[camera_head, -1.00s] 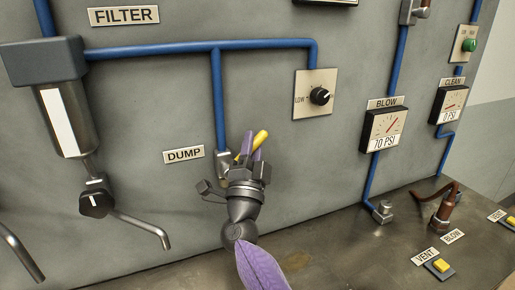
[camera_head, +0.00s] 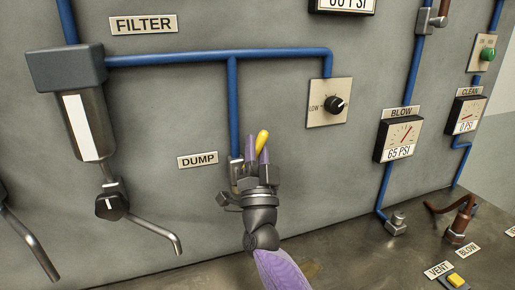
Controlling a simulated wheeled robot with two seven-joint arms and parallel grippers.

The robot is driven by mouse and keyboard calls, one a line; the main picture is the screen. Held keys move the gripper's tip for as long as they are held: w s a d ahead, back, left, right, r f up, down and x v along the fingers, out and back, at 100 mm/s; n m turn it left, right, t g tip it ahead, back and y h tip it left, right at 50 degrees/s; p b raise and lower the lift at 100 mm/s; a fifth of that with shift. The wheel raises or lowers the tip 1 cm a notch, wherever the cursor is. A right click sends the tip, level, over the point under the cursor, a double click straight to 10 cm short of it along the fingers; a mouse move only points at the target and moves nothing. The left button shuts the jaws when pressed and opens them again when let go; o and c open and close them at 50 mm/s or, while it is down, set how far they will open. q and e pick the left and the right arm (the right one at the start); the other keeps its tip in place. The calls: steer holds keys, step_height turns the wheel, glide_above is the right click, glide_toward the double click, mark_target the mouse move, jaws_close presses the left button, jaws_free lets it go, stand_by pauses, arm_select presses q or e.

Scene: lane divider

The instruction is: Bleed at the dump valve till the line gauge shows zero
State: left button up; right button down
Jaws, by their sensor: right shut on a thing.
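The dump valve (camera_head: 236,172) sits on the grey panel beside the DUMP label (camera_head: 198,160), at the foot of a blue pipe. My right gripper (camera_head: 258,155) is at it, its purple fingers shut on the valve's yellow handle (camera_head: 262,138). The handle tilts up and right; the gripper hides much of the valve. A gauge (camera_head: 344,6) at the top edge is cut off, and its figure ends in "PSI" but is hard to read. The BLOW gauge (camera_head: 399,138) reads 65 PSI and the CLEAN gauge (camera_head: 466,114) 0 PSI. My left gripper is not in view.
A filter (camera_head: 85,110) with a drain spout (camera_head: 155,230) stands left of the valve. A LOW-marked knob (camera_head: 334,104) is to its upper right. The metal bench below carries a yellow VENT button (camera_head: 457,281) and a brown nozzle (camera_head: 460,222) at right.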

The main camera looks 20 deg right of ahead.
steer(key=c, duration=0.5)
jaws_free()
steer(key=v, duration=0.7)
steer(key=shift+s+f, duration=0.15)
steer(key=shift+s, duration=0.05)
steer(key=shift+a, duration=0.15)
